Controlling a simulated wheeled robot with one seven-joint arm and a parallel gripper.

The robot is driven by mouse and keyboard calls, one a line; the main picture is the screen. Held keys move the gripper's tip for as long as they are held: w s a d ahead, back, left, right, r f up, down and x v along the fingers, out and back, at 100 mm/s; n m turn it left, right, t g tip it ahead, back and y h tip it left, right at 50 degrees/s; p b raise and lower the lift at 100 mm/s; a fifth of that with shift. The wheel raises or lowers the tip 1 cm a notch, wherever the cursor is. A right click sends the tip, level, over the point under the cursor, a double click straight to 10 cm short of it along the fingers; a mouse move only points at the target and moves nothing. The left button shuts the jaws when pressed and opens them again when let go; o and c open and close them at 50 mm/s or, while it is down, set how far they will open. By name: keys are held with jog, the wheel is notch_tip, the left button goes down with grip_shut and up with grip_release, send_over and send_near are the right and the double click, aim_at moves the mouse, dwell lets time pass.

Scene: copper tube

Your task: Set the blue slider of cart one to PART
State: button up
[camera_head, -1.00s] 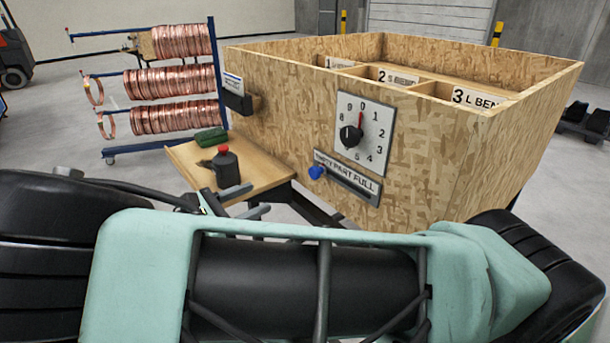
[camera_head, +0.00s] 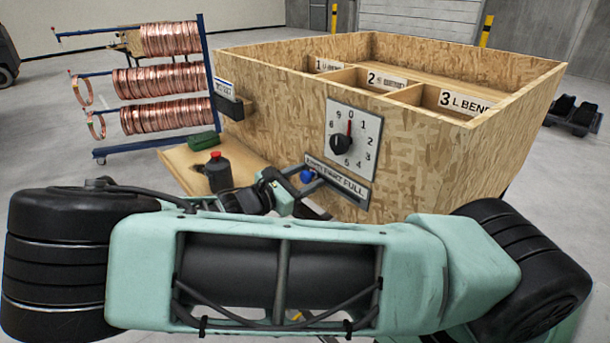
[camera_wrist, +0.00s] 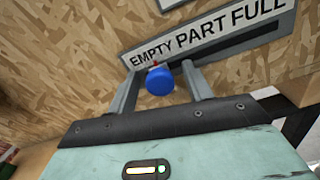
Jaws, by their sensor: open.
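The cart's wooden box (camera_head: 420,150) carries a slider plate lettered EMPTY PART FULL (camera_head: 345,185) on its front. The plate also shows in the wrist view (camera_wrist: 210,34). The blue slider knob (camera_head: 307,176) is at the plate's left end, by EMPTY. In the wrist view, the blue knob (camera_wrist: 160,82) lies between the two fingers of my gripper (camera_wrist: 160,80), with visible gaps on both sides. My gripper (camera_head: 292,184) is open at the knob in the head view. The fingers hide part of the plate's lower left.
A numbered dial (camera_head: 352,140) with a black knob and red pointer sits above the plate. A dark bottle (camera_head: 218,175) with a red cap and a green object (camera_head: 204,141) stand on a side shelf (camera_head: 185,158). A copper coil rack (camera_head: 165,80) is at the back left.

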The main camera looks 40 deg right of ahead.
aim_at(334, 183)
jog(key=shift+d, duration=0.1)
grip_shut()
jog(key=shift+s+r+p, duration=0.1)
jog(key=shift+s+p, duration=0.2)
jog(key=s+p, duration=0.3)
jog(key=s, duration=0.2)
jog(key=shift+s, duration=0.2)
grip_release()
jog(key=a+b, duration=0.4)
jog(key=a, duration=1.3)
jog(key=shift+s+a, duration=0.2)
jog(key=shift+s, duration=0.1)
